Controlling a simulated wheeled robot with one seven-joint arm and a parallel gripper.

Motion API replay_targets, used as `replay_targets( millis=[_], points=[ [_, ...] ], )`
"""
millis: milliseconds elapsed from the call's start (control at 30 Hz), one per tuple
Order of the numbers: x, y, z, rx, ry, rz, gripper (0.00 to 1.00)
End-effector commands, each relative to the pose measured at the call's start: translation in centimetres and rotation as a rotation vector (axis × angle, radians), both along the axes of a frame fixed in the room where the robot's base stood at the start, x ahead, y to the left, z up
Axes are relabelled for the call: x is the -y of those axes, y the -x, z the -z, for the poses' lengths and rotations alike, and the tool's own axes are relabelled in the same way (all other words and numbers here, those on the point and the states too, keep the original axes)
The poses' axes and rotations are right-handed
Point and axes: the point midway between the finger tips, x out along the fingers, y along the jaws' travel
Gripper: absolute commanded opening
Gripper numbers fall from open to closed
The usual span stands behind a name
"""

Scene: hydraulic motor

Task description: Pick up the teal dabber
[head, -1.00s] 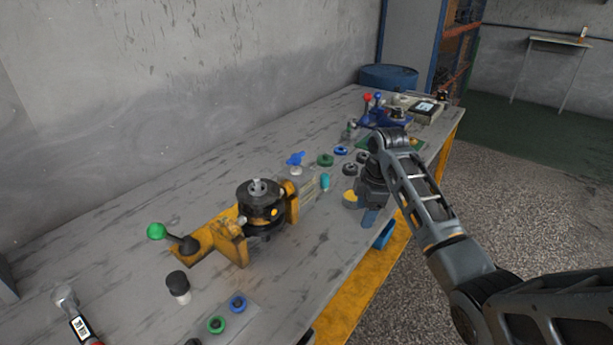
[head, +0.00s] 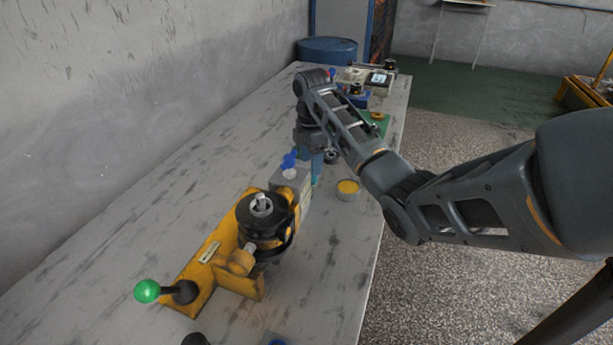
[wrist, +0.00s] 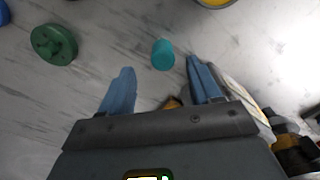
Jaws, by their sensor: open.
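The teal dabber (wrist: 163,55) stands on the table in the wrist view, just beyond my fingertips and in line with the gap between them. My gripper (wrist: 160,72) is open, with one blue finger on each side of that gap and nothing held. In the head view my gripper (head: 316,160) hangs low over the table beside the grey block, and only a small part of the dabber (head: 315,180) shows below it.
A green round part (wrist: 54,45) lies left of the dabber. A yellow-topped cup (head: 348,190) stands to the right. The yellow-mounted motor (head: 262,218) and a grey block with a blue valve handle (head: 288,178) are close by. Bare table lies at left.

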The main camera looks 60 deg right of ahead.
Motion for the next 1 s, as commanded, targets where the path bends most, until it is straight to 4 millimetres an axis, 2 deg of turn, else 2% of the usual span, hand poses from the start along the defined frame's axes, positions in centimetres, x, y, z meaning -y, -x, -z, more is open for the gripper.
replay_targets(
  millis=[167,433,567,767,1000],
  points=[
    [0.0,0.2,1.7,-0.001,0.0,0.0,0.63],
    [0.0,0.6,5.4,-0.002,-0.001,0.001,0.63],
    [0.0,0.5,6.1,0.001,0.001,0.0,0.63],
    [0.0,0.5,6.2,0.001,0.001,0.0,0.63],
    [0.0,0.5,6.2,0.001,0.001,0.0,0.41]
  ],
)
